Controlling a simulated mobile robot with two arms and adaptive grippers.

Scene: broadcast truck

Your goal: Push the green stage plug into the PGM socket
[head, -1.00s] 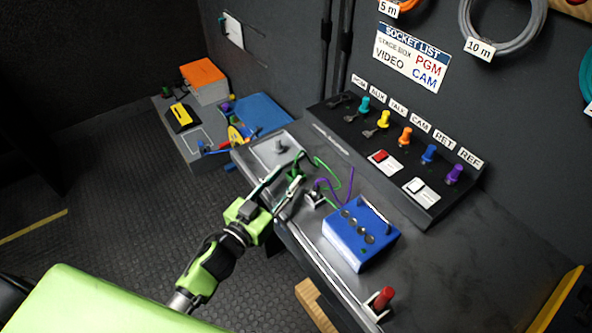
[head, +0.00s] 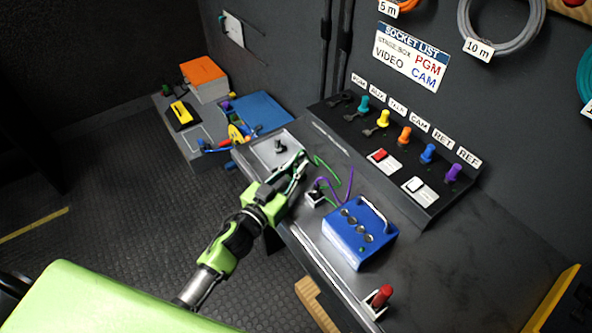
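The PGM socket (head: 341,99) is at the far left end of the black sloped socket panel (head: 409,182), under the PGM label; it is dark and no coloured plug shows in it. My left gripper (head: 300,160) is over the desk's left part, beside the grey tray (head: 262,153), apart from the socket panel. A green cable (head: 328,167) runs right from near its fingertips. The green stage plug cannot be made out; the fingers may hide it. Whether the fingers are shut on anything is unclear. My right gripper is not in view.
Teal (head: 363,103), yellow (head: 384,118), orange (head: 404,135), blue (head: 428,153) and purple (head: 453,172) plugs stand along the panel. A blue box (head: 358,233) with a handle and a small block (head: 315,198) with a purple cable are right of my gripper. A red knob (head: 381,296) stands near the front.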

